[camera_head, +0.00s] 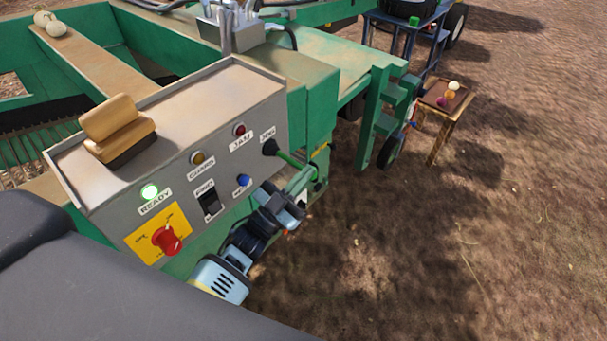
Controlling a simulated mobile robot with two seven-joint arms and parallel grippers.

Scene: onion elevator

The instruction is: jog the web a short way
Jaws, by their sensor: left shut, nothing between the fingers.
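A grey control box (192,140) stands at the left on a green machine. Its JOG position holds a black round fitting (270,147) with a green cord or rod running right from it. A black switch (209,203) and a blue button (243,180) sit below, and a red knob (166,240) sits on a yellow plate. The slatted web (40,150) shows inside the machine at far left. My left gripper (302,180) is shut and empty, beside the box's right end, below the JOG fitting. Contact cannot be told. My right gripper is out of view.
A tan, folded pad-like object (120,130) sits on top of the box. Pale onions (50,23) lie on a plank at upper left. A small wooden table (444,100) with a few coloured balls stands on the soil at right. Open ground fills the right side.

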